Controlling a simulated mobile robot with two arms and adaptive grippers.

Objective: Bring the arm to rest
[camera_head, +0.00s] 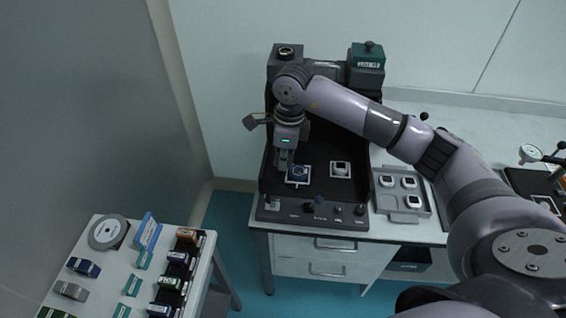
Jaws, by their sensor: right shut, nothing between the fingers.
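My right arm (420,140) reaches in from the lower right, across the bench to a black bench-top instrument. My right gripper (286,166) points down over the instrument's deck, with its fingers together and nothing seen between them. Just below the fingertips is a small white square holder with a dark blue round part (299,174); I cannot tell whether the fingers touch it. My left gripper is not in view.
A second white holder (340,169) sits on the deck. A grey tray (385,207) with several white-framed pieces is to its right. A dial gauge (531,153) stands far right. A side table (100,270) at lower left holds several small coloured blocks. Teal floor lies between.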

